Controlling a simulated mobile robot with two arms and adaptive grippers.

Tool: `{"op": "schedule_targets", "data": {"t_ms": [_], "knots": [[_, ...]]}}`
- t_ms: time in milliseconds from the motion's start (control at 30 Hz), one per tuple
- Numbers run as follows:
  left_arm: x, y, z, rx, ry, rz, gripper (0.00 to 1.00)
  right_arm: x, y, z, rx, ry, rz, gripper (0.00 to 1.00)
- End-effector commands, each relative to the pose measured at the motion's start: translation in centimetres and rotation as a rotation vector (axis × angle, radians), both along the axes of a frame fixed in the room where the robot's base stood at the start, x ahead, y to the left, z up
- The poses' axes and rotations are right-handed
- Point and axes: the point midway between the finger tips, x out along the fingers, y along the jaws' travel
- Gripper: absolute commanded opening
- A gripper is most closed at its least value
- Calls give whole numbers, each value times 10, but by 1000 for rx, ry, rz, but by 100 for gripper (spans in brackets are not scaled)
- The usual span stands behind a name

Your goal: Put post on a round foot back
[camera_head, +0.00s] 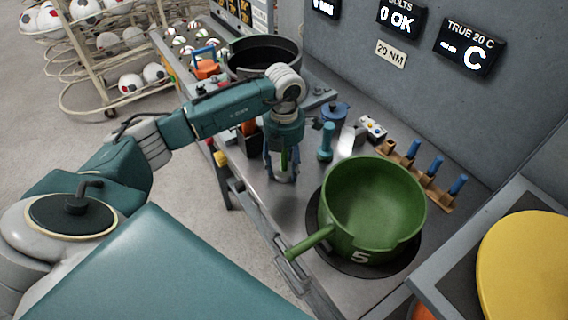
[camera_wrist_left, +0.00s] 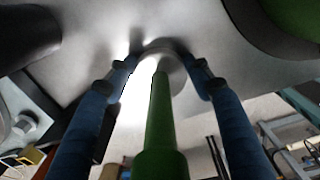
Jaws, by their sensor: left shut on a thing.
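The post on a round foot is a green post (camera_wrist_left: 160,125) with a pale grey round foot (camera_wrist_left: 170,62), seen lengthwise in the left wrist view. My left gripper (camera_wrist_left: 163,68) has its two blue fingers on either side of it and is shut on it. In the head view the left gripper (camera_head: 283,172) points down over the grey bench, left of the green pot, and a strip of the green post (camera_head: 284,159) shows between its fingers. I cannot tell whether the foot touches the bench. My right gripper is not in view.
A green pot (camera_head: 370,200) marked 5 sits on a dark round plate (camera_head: 403,262), its handle toward the front edge. A teal upright tool (camera_head: 325,142), a small blue pot (camera_head: 336,112) and a wooden rack (camera_head: 432,193) with blue-handled pegs stand behind. A black pot (camera_head: 262,58) is farther back.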

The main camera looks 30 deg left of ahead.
Motion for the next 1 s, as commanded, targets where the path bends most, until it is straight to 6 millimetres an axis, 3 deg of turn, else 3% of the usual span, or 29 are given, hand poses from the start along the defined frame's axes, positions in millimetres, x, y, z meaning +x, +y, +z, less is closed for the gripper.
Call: {"op": "schedule_targets", "data": {"t_ms": [200,233,300,733,1000], "knots": [[0,0,-4,0,-1,-1,17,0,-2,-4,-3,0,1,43],[0,0,-3,0,0,-1,55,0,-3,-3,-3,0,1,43],[0,0,-2,0,0,-1,69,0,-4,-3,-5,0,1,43],[1,0,5,-1,-3,-1,70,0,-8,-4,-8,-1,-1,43],[3,0,57,-1,-8,-1,70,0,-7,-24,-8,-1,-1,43]]}}
